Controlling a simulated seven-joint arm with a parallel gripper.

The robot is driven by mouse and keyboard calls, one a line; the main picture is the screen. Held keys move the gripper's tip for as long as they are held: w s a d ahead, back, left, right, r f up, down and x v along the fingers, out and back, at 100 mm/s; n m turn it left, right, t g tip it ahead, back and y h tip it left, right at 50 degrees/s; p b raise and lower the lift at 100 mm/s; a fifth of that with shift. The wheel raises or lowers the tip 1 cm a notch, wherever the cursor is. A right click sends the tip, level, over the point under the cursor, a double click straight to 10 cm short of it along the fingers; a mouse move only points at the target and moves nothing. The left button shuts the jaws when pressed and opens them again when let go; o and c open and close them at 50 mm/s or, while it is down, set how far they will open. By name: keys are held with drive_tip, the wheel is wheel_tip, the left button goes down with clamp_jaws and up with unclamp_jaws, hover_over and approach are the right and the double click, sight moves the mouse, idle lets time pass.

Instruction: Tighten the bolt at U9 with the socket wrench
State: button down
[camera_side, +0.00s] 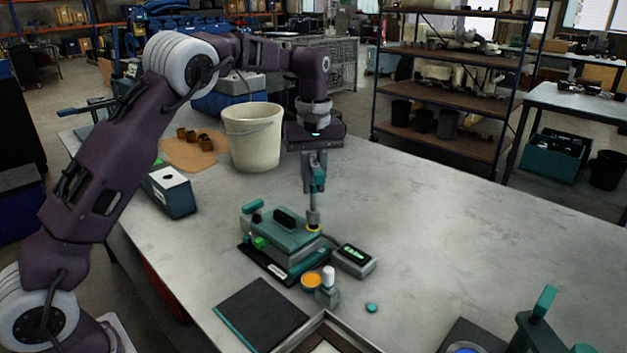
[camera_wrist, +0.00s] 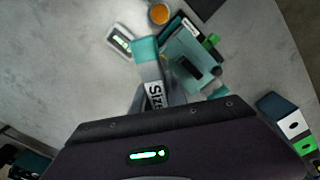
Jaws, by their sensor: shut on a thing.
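My gripper (camera_side: 314,165) is shut on the socket wrench (camera_side: 314,198), a teal and grey tool that hangs upright below it. The wrench's lower end is at a yellow ring (camera_side: 313,229) on the right corner of a teal fixture (camera_side: 283,235) with a black handle. Whether the socket touches the bolt there cannot be told; the bolt is hidden and no U9 mark is readable.
A display box (camera_side: 355,260) stands close right of the fixture. An orange-topped round part (camera_side: 311,281) and a white-capped part (camera_side: 328,287) stand in front. A cream bucket (camera_side: 252,138) and teal box (camera_side: 171,192) are behind and left.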

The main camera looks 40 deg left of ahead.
drive_tip(key=shift+n, duration=0.5)
drive_tip(key=shift+f, duration=0.75)
drive_tip(key=m, duration=1.2)
drive_tip(key=shift+m, duration=0.3)
drive_tip(key=m, duration=0.3)
drive_tip(key=shift+f+m, duration=0.1)
drive_tip(key=shift+m, duration=0.2)
drive_tip(key=c, duration=2.1)
unclamp_jaws()
drive_tip(key=shift+n, duration=0.4)
clamp_jaws()
